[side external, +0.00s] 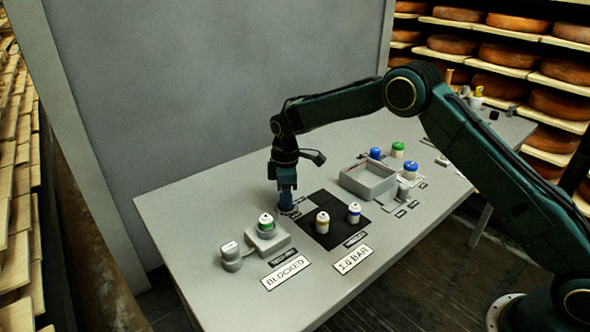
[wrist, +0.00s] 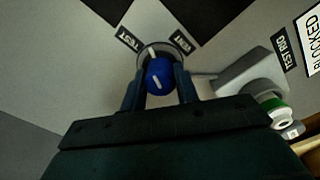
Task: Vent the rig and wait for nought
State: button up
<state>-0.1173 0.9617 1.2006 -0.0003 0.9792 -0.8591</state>
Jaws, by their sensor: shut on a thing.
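My gripper (wrist: 160,92) is shut on a blue knob (wrist: 158,75) with a white line on its top. The knob sits on a round grey base (wrist: 181,48) between a label reading TEST (wrist: 130,39) and one that seems to read VENT (wrist: 182,43). In the side view my gripper (side external: 287,203) points straight down at this base, and its fingers mostly hide the knob. The test rig (side external: 268,240) is a grey block holding a green-banded white canister (side external: 265,222). A sign before it reads BLOCKED (side external: 287,275); another reads 1.0 BAR (side external: 353,259).
A black mat (side external: 320,236) right of my gripper holds a yellow-banded canister (side external: 322,222) and a blue-banded one (side external: 354,212). A grey open tray (side external: 368,184) and several capped canisters stand farther right. A grey cylinder (side external: 231,258) stands left of the rig.

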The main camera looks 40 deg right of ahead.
jog(key=m, duration=0.6)
jog(key=shift+m, duration=0.3)
jog(key=m, duration=0.6)
jog(key=shift+m, duration=0.4)
jog(key=o, duration=1)
jog(key=shift+c, duration=0.2)
jog(key=shift+r, duration=0.1)
notch_tip(320, 180, up, 14)
